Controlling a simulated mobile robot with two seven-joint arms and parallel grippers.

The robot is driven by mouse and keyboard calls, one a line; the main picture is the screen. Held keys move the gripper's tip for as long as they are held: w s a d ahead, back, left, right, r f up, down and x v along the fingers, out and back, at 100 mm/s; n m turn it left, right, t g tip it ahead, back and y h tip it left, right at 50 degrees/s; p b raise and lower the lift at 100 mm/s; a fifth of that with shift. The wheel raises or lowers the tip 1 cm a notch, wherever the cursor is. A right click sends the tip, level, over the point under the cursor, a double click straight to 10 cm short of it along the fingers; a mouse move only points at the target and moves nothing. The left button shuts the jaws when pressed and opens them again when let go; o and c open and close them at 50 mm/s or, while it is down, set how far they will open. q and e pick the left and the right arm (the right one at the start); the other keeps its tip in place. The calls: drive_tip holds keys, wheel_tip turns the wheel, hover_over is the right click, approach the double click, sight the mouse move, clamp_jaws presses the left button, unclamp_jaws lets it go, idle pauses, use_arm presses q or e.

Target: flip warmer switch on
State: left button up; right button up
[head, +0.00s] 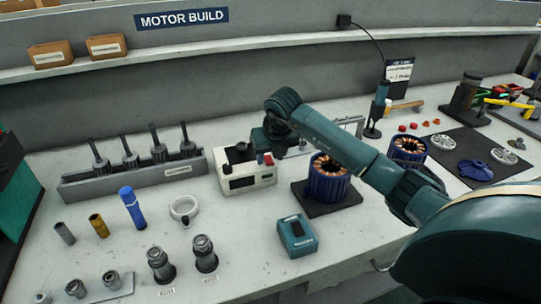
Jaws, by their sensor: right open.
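The warmer looks to be the cream box (243,184) with a dark front panel, standing mid-bench. A small red switch (268,159) sits at its top right; its position is too small to read. My right arm reaches in from the right and bends down behind the box. My right gripper (258,152) is at the box's top, close to the red switch; it is open. I cannot tell whether it touches the switch. Dark parts on the box top blend with the fingers. My left gripper is not in view.
A blue-sided motor stator (328,188) on a dark pad stands right of the box, under my forearm. A teal device (297,236) lies in front. A grey rack (133,180) with several dark tools stands left. A white ring (184,208) lies front left.

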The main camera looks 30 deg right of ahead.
drive_tip(key=shift+w+f, duration=0.1)
drive_tip(key=shift+f, duration=0.2)
drive_tip(key=shift+c, duration=0.4)
drive_tip(key=shift+r, duration=0.1)
clamp_jaws()
